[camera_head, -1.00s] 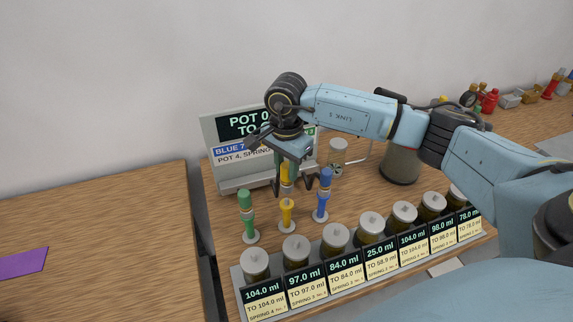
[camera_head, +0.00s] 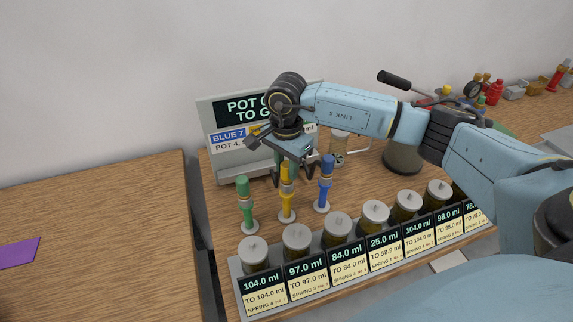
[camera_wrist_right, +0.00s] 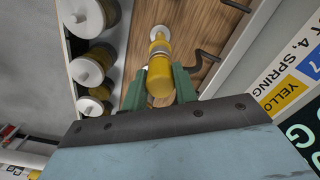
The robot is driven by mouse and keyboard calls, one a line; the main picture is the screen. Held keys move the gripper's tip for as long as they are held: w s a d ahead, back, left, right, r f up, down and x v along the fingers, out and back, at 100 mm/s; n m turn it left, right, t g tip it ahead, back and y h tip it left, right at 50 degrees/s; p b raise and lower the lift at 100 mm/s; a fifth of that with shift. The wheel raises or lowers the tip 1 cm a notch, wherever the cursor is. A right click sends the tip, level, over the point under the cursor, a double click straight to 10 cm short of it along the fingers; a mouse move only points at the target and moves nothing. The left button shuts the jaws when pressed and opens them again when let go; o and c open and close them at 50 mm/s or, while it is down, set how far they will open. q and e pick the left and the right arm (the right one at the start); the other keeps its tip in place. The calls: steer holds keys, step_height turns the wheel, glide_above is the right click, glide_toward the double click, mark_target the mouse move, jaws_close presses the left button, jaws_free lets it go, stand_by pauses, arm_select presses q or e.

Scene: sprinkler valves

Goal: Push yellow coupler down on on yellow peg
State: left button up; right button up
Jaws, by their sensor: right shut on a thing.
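My right gripper (camera_head: 287,172) points down over the work table and is shut on the yellow coupler (camera_head: 286,178). The yellow peg (camera_head: 287,204) stands upright on its white round base directly under the coupler. In the head view the coupler and peg line up and appear to meet, but I cannot tell how far down the coupler sits. In the right wrist view the yellow coupler (camera_wrist_right: 160,82) is between the green fingers, with the yellow peg (camera_wrist_right: 158,40) and its white base beyond it. My left gripper is not in view.
A green peg with coupler (camera_head: 245,205) stands left and a blue one (camera_head: 324,185) right, both close. A row of lidded jars with displays (camera_head: 337,228) runs along the front. A sign (camera_head: 217,133) stands behind. A grey-based pot (camera_head: 403,157) is to the right.

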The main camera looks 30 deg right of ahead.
steer(key=shift+f+b, duration=0.55)
steer(key=shift+f, duration=0.2)
steer(key=o, duration=1.1)
steer(key=shift+r, duration=0.15)
steer(key=shift+c, duration=0.2)
steer(key=shift+r, duration=0.1)
steer(key=shift+r+p, duration=1.55)
steer(key=shift+r, duration=0.85)
step_height(320, 180, up, 8)
steer(key=p, duration=0.4)
